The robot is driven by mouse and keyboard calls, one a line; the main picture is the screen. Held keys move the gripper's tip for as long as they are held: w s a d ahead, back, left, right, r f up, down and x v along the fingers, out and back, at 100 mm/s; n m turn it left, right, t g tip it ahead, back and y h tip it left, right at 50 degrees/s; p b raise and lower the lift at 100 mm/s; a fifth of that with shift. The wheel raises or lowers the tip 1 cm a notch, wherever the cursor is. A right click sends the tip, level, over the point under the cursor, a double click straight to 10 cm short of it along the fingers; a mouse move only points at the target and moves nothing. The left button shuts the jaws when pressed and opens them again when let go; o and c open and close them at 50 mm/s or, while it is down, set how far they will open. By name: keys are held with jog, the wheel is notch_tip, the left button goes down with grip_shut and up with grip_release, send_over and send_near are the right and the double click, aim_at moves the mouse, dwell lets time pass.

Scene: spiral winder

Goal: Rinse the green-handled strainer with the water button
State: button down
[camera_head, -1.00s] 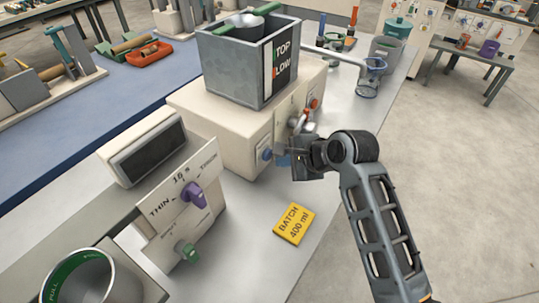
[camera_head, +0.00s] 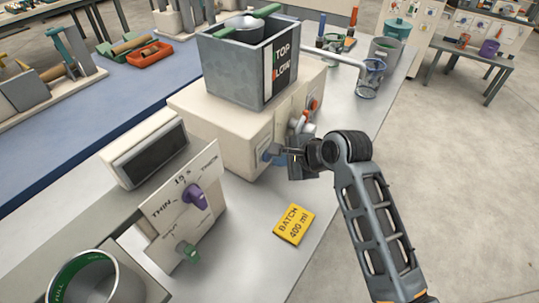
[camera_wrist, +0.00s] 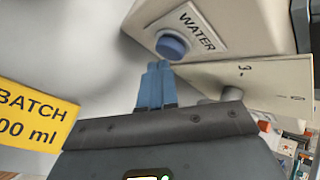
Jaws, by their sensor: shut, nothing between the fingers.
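The green-handled strainer (camera_head: 248,24) lies across the top of the grey square tank (camera_head: 222,68), its green bars resting on the rim. The tank stands on a cream machine box (camera_head: 215,133). The blue water button (camera_head: 267,154) is on the box's front face; in the wrist view the button (camera_wrist: 172,46) sits beside the printed word WATER. My gripper (camera_head: 279,152) is shut and empty, its fingertips right at the button. In the wrist view its blue fingertips (camera_wrist: 158,66) lie just below the button; I cannot tell whether they touch it.
A yellow BATCH 400 ml card (camera_head: 293,225) lies on the bench near my gripper. A panel with purple and green knobs (camera_head: 183,210) stands at lower left. A clear jar (camera_head: 370,80) stands under a spout. Red and white controls (camera_head: 302,121) sit right of the button.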

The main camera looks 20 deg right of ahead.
jog(key=shift+w+a, duration=0.3)
dwell(1.8)
jog(key=shift+s+d+p, duration=0.1)
jog(key=shift+d+p, duration=0.05)
jog(key=shift+p, duration=0.3)
jog(key=shift+s+d+p, duration=0.4)
jog(key=shift+s+p, duration=0.05)
jog(key=shift+s, duration=0.15)
jog(key=shift+s+d+p, duration=0.75)
jog(key=shift+s+p, duration=0.1)
jog(key=shift+s, duration=0.2)
jog(key=shift+s+d, duration=0.7)
jog(key=shift+s, duration=0.2)
